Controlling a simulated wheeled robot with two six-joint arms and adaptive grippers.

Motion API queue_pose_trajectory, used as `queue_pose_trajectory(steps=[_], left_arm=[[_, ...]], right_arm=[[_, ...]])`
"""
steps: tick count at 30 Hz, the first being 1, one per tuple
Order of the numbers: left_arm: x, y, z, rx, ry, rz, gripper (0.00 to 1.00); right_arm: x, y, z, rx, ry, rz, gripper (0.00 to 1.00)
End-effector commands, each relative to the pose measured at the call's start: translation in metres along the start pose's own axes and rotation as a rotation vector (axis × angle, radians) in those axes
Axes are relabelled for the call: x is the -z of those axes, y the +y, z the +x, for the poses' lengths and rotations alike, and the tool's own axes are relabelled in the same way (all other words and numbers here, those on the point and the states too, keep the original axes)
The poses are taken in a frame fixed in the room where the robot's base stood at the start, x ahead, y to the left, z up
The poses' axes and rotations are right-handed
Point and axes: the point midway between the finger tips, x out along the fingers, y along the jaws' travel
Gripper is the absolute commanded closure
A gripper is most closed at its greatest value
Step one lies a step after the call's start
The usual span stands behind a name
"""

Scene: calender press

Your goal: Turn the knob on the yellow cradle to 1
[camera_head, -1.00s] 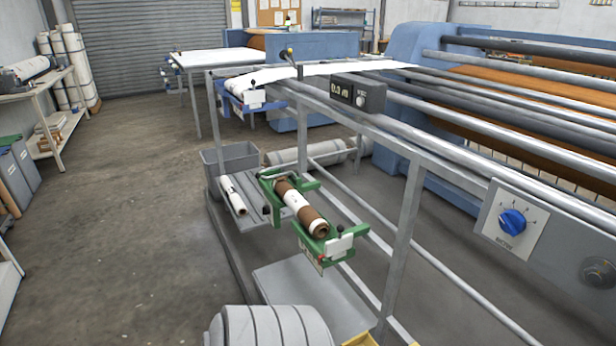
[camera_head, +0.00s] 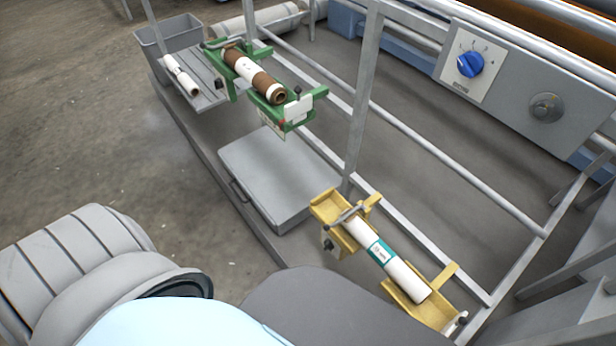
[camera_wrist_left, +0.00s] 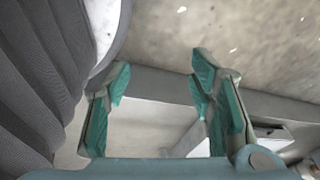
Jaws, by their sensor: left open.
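The yellow cradle (camera_head: 408,306) is at the lower right of the head view, on the lower frame. It holds a white roll (camera_head: 402,277) with a teal label. A small dark knob (camera_head: 328,244) shows on the cradle's near-left end; its setting is too small to read. My left gripper (camera_wrist_left: 160,78) is open in the left wrist view, with nothing between its teal-padded fingers. It points toward the floor and a grey frame rail, and the cradle cannot be made out there. My left gripper is not visible in the head view. My right gripper is not in view.
A green cradle (camera_head: 270,120) with a brown and white roll sits farther back. A flat grey case (camera_head: 275,175) lies between the cradles. A blue knob (camera_head: 470,64) is on the grey panel at upper right. Rails and a post (camera_head: 362,95) stand behind the yellow cradle.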

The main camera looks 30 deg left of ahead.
Motion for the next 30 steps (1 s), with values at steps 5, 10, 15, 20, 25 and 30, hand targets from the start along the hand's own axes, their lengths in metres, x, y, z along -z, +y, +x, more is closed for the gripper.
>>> queue_pose_trajectory(steps=[5, 10, 15, 20, 25, 30], left_arm=[[0.086, -0.022, 0.071, 0.017, 0.391, 0.002, 0.50], [0.182, -0.023, 0.083, -0.075, 0.904, 0.041, 0.50], [0.221, -0.002, 0.053, -0.237, 1.260, 0.110, 0.50], [0.230, 0.009, 0.029, -0.321, 1.386, 0.148, 0.50], [0.249, 0.016, 0.025, -0.328, 1.399, 0.150, 0.50], [0.288, 0.028, 0.032, -0.326, 1.400, 0.149, 0.50]], right_arm=[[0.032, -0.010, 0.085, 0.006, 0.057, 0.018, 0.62], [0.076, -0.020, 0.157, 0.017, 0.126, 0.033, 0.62], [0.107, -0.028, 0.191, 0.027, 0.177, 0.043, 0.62], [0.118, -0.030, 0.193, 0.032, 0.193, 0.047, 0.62], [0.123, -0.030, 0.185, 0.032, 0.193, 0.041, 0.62], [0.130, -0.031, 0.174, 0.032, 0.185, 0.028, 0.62]])
